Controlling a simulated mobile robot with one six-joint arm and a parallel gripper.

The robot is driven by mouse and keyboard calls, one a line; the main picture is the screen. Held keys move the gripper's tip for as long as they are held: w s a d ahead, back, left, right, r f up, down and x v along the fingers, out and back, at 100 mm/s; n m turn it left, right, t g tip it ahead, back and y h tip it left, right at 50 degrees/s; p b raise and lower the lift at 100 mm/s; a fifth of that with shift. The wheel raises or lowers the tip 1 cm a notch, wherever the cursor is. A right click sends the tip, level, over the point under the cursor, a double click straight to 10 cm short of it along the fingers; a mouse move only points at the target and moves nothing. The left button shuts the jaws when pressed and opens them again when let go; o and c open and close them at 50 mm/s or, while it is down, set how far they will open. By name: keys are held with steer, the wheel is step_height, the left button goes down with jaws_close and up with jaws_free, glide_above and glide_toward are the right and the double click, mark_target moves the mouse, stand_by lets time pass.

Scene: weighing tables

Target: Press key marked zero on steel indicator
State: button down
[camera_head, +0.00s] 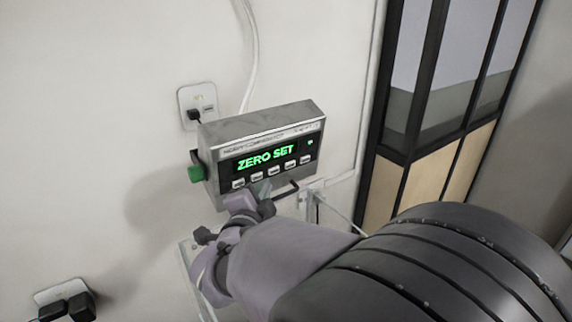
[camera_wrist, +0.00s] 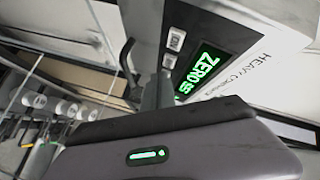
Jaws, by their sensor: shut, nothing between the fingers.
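The steel indicator (camera_head: 258,117) is fixed at the wall in the head view. Its green display (camera_head: 265,160) reads "ZERO SET". A row of several pale keys (camera_head: 272,172) runs below the display; their labels are too small to read. My gripper (camera_head: 262,190) is shut and empty, its tips at the lower edge of the key row, left of the middle. I cannot tell whether they touch a key. In the wrist view the indicator's display (camera_wrist: 203,70) and two keys (camera_wrist: 172,50) show, with my gripper's finger (camera_wrist: 155,92) close by; the other keys are hidden.
A green knob (camera_head: 196,174) sits on the indicator's left side. A wall socket with a black plug (camera_head: 194,114) is above left, and another plug (camera_head: 70,306) is low at the left. A white cable (camera_head: 252,60) runs up the wall. A black-framed glazed partition (camera_head: 420,110) stands right.

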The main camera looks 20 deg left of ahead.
steer(key=s+d+b, duration=0.3)
steer(key=shift+s+d+f, duration=0.1)
steer(key=shift+d+f, duration=0.2)
steer(key=shift+d, duration=0.1)
stand_by(0.5)
